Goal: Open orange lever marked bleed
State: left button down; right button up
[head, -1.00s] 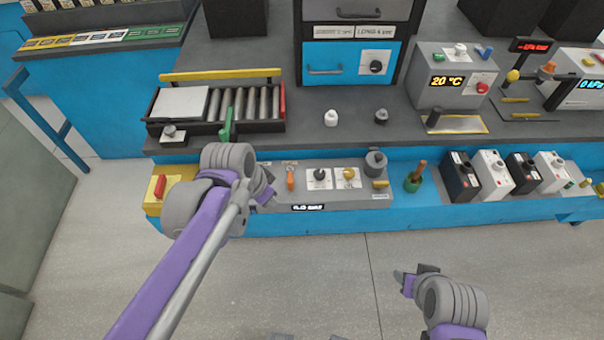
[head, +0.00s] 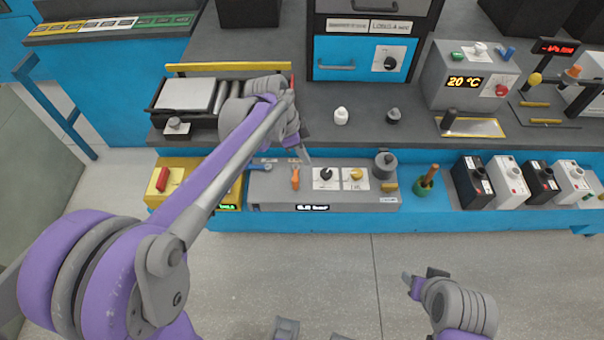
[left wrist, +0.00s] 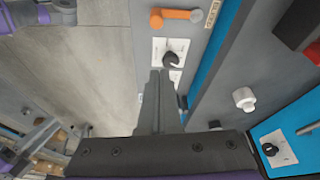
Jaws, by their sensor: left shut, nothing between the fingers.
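The orange lever (head: 295,178) stands on the left part of the grey panel unit (head: 345,207) on the blue lower ledge. In the left wrist view the orange lever (left wrist: 172,17) lies near the top edge, with a small label (left wrist: 213,12) beside it that I cannot read. My left gripper (head: 304,156) is shut and empty, just above and behind the lever, apart from it. In the left wrist view its closed fingers (left wrist: 158,80) point towards a black knob. My right gripper (head: 422,274) hangs low at right over the floor, its jaw opening unclear.
Right of the lever are a black knob (head: 326,174), a yellow knob (head: 356,174) and a grey cylinder (head: 384,163). A yellow box with a red switch (head: 162,179) sits left. Several batteries (head: 505,180) stand right. A roller conveyor (head: 186,95) is behind my left arm.

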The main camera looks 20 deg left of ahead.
pick_arm(q)
send_over(301, 187)
jog(key=w+d, duration=0.2)
jog(key=d, duration=0.2)
jog(key=f, duration=0.9)
jog(key=shift+s+f+b, duration=0.2)
jog(key=shift+f+b, duration=0.1)
jog(key=shift+b, duration=0.1)
jog(key=shift+s+a+r, duration=0.1)
jog(key=shift+s+a, duration=0.15)
jog(key=shift+a, duration=0.4)
jog(key=shift+s+a+r, duration=0.1)
jog(key=shift+s+a, duration=0.15)
jog(key=shift+a, duration=0.35)
jog(key=shift+s+a+p, duration=0.3)
jog(key=shift+s+a, duration=0.05)
jog(key=shift+a, duration=0.3)
jog(key=shift+a, duration=0.1)
